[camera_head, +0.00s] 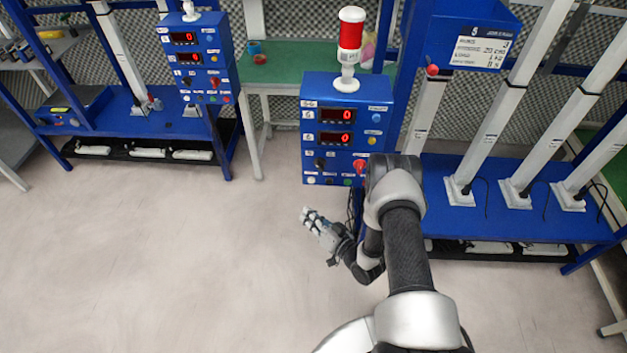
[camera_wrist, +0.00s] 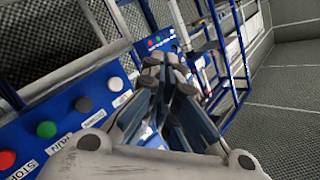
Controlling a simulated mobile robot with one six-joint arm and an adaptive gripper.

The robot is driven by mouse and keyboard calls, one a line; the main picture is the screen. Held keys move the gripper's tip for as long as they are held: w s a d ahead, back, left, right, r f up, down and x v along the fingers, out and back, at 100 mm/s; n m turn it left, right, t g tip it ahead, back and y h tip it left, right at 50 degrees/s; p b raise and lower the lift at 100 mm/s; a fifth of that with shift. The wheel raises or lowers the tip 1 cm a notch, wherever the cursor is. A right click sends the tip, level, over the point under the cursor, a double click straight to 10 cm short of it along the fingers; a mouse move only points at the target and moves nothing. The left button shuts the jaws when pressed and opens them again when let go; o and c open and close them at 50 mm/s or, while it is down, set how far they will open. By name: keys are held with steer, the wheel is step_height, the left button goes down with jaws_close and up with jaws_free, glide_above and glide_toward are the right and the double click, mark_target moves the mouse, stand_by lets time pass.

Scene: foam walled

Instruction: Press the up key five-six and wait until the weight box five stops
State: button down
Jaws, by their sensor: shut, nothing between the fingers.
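The blue control box (camera_head: 312,150) of the station with the "5" sign (camera_head: 482,50) stands in the middle, with two red displays each reading 0. Several small buttons line its lower edge; which one is the up key five-six I cannot tell. I cannot single out weight box five.
A red and white beacon (camera_head: 350,45) stands on the box. Blue bench (camera_head: 440,205) with several pale columns is at right. A second blue control box (camera_head: 187,60) stands at left, its displays also reading 0. The floor (camera_head: 150,250) at front left is clear.

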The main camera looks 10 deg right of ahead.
mark_target(311, 180)
steer(key=shift+w, duration=0.1)
steer(key=w+d+b, duration=0.2)
steer(key=w+b, duration=0.2)
steer(key=w, duration=0.4)
steer(key=shift+d, duration=0.35)
steer(key=shift+w, duration=0.2)
stand_by(1.2)
steer(key=shift+w+d+b, duration=0.15)
steer(key=shift+w+b, duration=0.15)
steer(key=shift+b, duration=0.1)
